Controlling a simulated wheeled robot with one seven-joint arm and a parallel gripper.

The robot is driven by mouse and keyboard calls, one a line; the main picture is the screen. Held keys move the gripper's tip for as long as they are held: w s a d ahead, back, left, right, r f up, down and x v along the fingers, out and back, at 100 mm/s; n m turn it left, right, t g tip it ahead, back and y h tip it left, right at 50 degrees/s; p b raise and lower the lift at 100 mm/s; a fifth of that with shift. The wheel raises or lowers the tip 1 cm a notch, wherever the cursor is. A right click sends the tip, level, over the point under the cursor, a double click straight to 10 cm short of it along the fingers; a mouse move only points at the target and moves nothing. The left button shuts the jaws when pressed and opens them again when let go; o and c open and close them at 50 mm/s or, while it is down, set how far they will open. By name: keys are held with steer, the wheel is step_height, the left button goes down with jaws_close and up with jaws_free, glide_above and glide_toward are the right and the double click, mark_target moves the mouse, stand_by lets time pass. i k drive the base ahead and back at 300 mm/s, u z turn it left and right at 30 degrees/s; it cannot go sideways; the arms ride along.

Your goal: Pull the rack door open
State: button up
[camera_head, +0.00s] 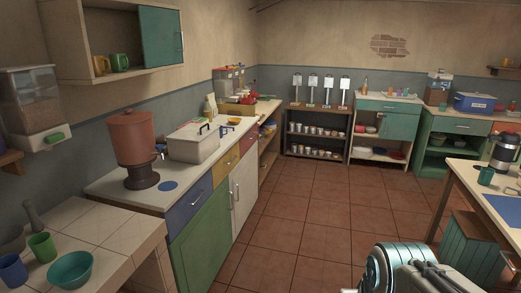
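A teal door (161,39) covers the right part of a pale wall rack (84,72) at the upper left. A thin light vertical handle (182,41) is at the door's right edge. The door looks shut over that part; what is behind it is hidden. The rack's left part is open, with an orange mug (102,64) and a green mug (120,62) in it. Part of my arm shows at the bottom right, far from the rack. My gripper's fingertips are not in view.
Below the rack, a counter (112,188) carries a terracotta dispenser (132,137) and a white lidded box (197,142). A grain dispenser (30,105) hangs at the left. The tiled floor (300,205) between is clear.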

mark_target(161, 31)
steer(key=u, duration=0.2)
steer(key=i, duration=1.6)
steer(key=u, duration=0.3)
steer(key=i, duration=1.7)
